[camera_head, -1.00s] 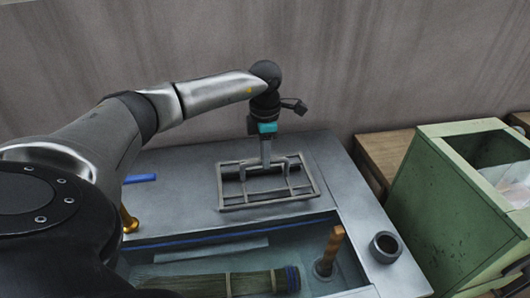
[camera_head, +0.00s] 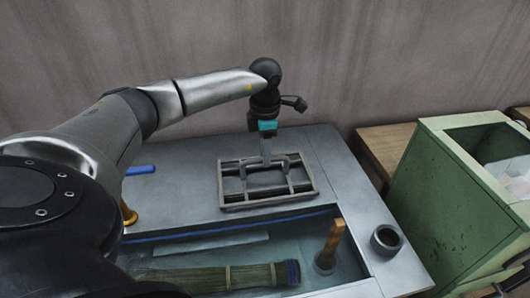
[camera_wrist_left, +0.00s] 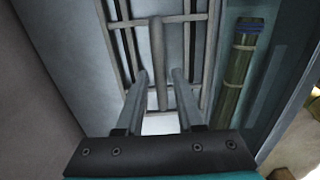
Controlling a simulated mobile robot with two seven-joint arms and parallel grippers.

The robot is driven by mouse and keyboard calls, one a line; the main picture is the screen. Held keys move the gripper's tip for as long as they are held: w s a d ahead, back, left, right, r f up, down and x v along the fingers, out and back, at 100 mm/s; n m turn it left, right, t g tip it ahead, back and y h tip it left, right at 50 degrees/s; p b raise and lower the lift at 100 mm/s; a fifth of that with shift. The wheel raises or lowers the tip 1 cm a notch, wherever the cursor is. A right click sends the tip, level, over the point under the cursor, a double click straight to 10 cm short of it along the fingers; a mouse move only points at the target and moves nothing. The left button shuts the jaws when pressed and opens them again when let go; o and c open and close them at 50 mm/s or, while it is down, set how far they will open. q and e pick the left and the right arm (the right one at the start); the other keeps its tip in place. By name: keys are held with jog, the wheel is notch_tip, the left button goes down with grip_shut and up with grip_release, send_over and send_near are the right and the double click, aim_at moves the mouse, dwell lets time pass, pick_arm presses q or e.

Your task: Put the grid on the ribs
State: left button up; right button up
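The grid (camera_head: 235,206), a grey rectangular frame with crossbars and a raised handle, lies over the dark ribs (camera_head: 230,167) on the grey worktop behind the basin. It looks flat, but any small gap beneath it cannot be told. My left gripper (camera_head: 266,163) points down at the grid's handle. In the left wrist view, the handle (camera_wrist_left: 157,50) runs between its two fingers (camera_wrist_left: 159,78), which stand apart with a gap on each side. The grid (camera_wrist_left: 212,55) also shows there below the fingers. My right gripper is out of view.
The sunken basin (camera_head: 200,255) in front holds a bundled broom head (camera_head: 215,276) and a wooden-handled tool (camera_head: 333,242). A dark ring-shaped cup (camera_head: 386,241) stands at the right corner. A green bin (camera_head: 440,190) is to the right. A blue object (camera_head: 140,170) lies at left.

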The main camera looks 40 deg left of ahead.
pick_arm(q)
jog(key=shift+o, duration=1.4)
jog(key=shift+f, duration=0.1)
jog(key=shift+s, duration=0.1)
notch_tip(320, 180, up, 22)
jog(key=p, duration=0.9)
